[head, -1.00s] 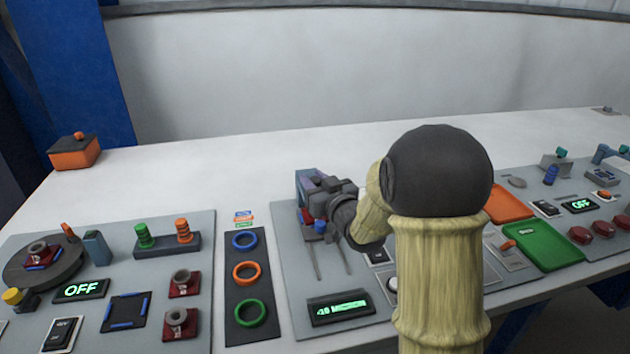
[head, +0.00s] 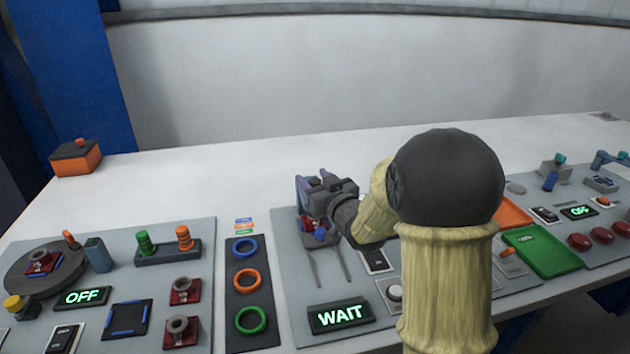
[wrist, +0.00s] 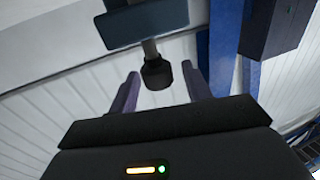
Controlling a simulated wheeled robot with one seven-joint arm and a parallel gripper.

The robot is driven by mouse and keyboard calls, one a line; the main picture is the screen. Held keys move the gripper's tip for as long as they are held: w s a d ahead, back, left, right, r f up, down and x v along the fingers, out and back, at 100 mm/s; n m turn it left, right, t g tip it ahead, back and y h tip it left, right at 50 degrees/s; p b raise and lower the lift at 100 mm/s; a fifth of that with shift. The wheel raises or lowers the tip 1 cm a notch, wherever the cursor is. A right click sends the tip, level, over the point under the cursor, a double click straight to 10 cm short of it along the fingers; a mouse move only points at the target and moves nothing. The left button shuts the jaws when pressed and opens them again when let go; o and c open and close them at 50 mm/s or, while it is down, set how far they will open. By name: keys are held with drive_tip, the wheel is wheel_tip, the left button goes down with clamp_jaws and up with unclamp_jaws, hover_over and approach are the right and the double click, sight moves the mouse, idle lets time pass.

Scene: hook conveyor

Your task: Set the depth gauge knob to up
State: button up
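My gripper (head: 308,192) is over the left part of the middle panel, above a small red and blue part (head: 308,226). In the wrist view its two purple fingers (wrist: 162,90) stand apart, with a dark round-ended piece (wrist: 157,73) on a grey stem between them and gaps on both sides. I cannot tell whether this piece is the depth gauge knob. A pale round knob (head: 394,293) on the middle panel shows beside my arm, partly hidden; its setting is unclear. The panel's display (head: 341,315) reads WAIT in green.
A black switch (head: 376,261) sits near my arm. A black strip (head: 235,330) with blue, orange and green rings lies left of the middle panel. A green tray (head: 541,250) and an orange tray (head: 512,212) are to the right.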

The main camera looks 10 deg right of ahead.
drive_tip(key=b+v, duration=0.5)
drive_tip(key=v, duration=1.2)
drive_tip(key=shift+s+b, duration=0.2)
drive_tip(key=shift+b, duration=0.2)
drive_tip(key=shift+d, duration=0.1)
